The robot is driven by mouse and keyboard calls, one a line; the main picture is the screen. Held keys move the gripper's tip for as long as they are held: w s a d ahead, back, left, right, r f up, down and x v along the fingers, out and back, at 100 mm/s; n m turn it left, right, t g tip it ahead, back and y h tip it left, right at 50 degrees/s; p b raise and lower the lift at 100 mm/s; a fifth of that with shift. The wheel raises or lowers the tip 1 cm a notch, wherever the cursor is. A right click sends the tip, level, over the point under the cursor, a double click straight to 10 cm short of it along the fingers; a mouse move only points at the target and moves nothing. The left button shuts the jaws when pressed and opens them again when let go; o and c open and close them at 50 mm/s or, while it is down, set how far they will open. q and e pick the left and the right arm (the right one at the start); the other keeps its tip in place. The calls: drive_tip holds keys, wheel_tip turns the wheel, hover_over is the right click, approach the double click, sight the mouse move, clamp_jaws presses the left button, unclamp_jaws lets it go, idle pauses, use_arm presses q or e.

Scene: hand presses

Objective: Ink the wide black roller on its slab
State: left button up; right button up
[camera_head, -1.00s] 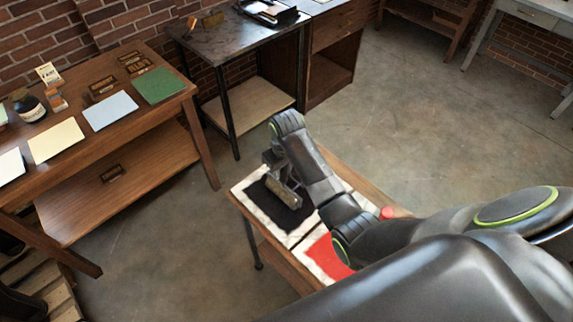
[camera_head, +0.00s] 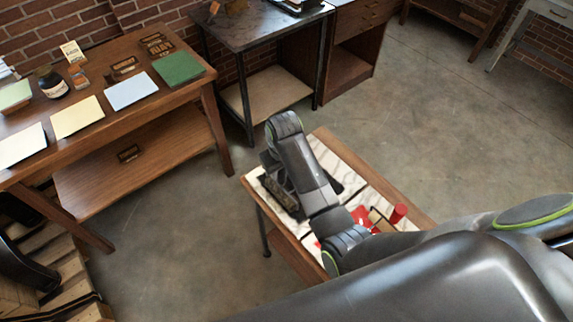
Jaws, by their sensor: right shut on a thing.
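The wide black roller (camera_head: 280,192) is held low over the left part of a pale slab (camera_head: 330,163) on a small wooden stand. My right gripper (camera_head: 272,170) is shut on it; its fingers are mostly hidden behind my wrist. A bit of black ink (camera_head: 336,185) shows on the slab to the right of my forearm, which hides the rest. I cannot tell whether the roller touches the slab. My left gripper is not in view.
A second slab with red ink and a red-handled roller (camera_head: 398,213) lies nearer on the stand, partly behind my arm. A wooden table (camera_head: 110,100) with paper stacks and an ink jar stands left. A dark-topped table (camera_head: 265,28) stands behind. Open floor surrounds the stand.

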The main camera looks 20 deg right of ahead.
drive_tip(key=shift+w+d, duration=1.3)
drive_tip(key=shift+d, duration=2.25)
drive_tip(key=shift+w+d, duration=1.3)
drive_tip(key=shift+d, duration=2.25)
drive_tip(key=shift+s+a, duration=0.85)
drive_tip(key=shift+a, duration=1.5)
drive_tip(key=shift+s+a, duration=0.9)
drive_tip(key=shift+a, duration=1.5)
drive_tip(key=shift+s+a, duration=0.85)
drive_tip(key=shift+a, duration=1.5)
